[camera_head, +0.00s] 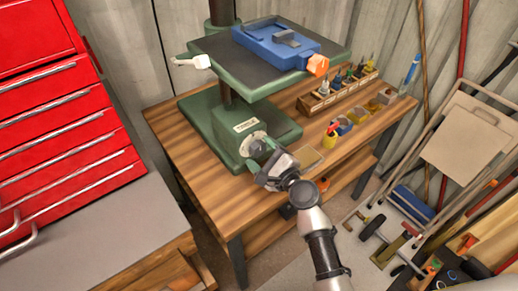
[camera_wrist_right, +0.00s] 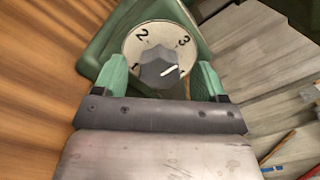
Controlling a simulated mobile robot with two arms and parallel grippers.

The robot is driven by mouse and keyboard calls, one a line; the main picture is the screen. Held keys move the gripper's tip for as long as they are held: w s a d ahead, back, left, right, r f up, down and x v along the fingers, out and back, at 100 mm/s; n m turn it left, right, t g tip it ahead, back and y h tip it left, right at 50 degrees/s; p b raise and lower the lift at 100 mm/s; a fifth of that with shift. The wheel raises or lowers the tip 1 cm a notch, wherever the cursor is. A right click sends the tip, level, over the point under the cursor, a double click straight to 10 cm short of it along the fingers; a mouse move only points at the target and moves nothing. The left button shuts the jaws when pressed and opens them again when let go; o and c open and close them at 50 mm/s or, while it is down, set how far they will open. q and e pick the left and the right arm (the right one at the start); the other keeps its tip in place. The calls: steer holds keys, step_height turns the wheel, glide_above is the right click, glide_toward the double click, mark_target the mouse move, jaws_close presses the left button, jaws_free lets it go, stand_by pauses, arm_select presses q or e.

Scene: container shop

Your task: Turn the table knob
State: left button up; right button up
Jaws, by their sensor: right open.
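The table knob (camera_wrist_right: 160,72) is a dark grey dial on a round white plate (camera_wrist_right: 150,42) marked 1, 2 and 3. A white line on the knob points to the upper right, below the 3. The white plate also shows in the head view (camera_head: 255,142), on the front of the green machine base (camera_head: 235,118); the knob there is mostly hidden by my gripper. My right gripper (camera_wrist_right: 161,85) is open, with one green fingertip on each side of the knob. I cannot tell whether the fingertips touch it. My left gripper is not in view.
The green machine stands on a wooden workbench (camera_head: 190,150) and carries a blue vise (camera_head: 275,42) on its upper table. Small containers (camera_head: 340,127) and a tool rack (camera_head: 340,92) stand to the right. A red drawer cabinet (camera_head: 60,125) is at the left. Folded chairs lean at the right.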

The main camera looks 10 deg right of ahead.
steer(key=shift+w+a, duration=0.35)
steer(key=shift+w, duration=0.25)
steer(key=c, duration=0.9)
steer(key=shift+n, duration=0.3)
